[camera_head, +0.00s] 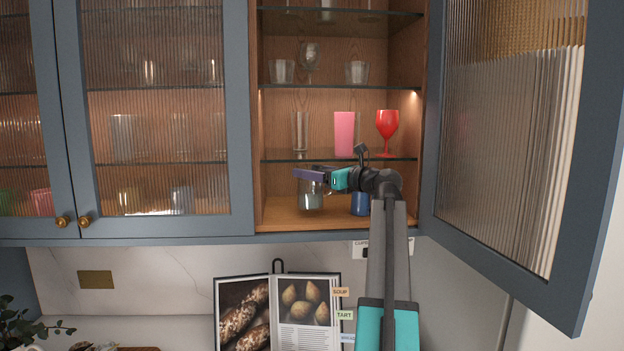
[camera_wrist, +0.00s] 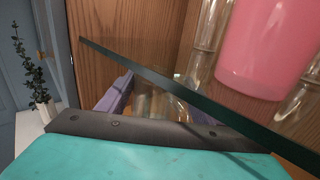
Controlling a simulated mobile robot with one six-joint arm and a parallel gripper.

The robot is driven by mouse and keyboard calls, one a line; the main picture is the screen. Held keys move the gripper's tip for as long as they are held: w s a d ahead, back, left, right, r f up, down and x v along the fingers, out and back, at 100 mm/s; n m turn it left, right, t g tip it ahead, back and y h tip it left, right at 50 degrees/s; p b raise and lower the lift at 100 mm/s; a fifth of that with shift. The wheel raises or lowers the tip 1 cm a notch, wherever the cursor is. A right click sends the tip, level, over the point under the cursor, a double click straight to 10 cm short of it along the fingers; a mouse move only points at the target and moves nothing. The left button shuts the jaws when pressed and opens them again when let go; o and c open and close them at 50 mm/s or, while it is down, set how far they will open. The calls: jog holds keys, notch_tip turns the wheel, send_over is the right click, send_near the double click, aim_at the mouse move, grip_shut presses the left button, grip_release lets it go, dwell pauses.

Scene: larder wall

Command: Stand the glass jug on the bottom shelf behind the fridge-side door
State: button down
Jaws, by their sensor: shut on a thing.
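The clear glass jug (camera_head: 311,196) is inside the open cabinet bay, low over the left part of the wooden bottom shelf (camera_head: 285,219). My gripper (camera_head: 311,176), with purple fingers, is shut on its upper part, reaching in from the right just under a glass shelf. The jug looks upright; I cannot tell whether its base touches the board. In the wrist view the jug (camera_wrist: 158,104) shows between the fingers, its lower part hidden by the gripper body. The fridge-side door (camera_head: 515,140), ribbed glass in a blue-grey frame, stands wide open at the right.
A blue mug (camera_head: 360,204) stands right of the jug, partly behind my arm. On the glass shelf (camera_head: 285,156) above are a clear tumbler (camera_head: 300,132), a pink tumbler (camera_head: 344,134) and a red goblet (camera_head: 387,128). The shelf's front edge (camera_wrist: 175,88) crosses close above my gripper.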

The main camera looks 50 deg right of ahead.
jog(key=shift+f+p, duration=0.55)
jog(key=shift+f, duration=0.6)
jog(key=shift+f, duration=0.1)
jog(key=c, duration=0.6)
grip_release()
jog(key=shift+o, duration=0.2)
jog(key=s+d+b, duration=0.1)
jog(key=s+b, duration=0.3)
jog(key=s, duration=0.8)
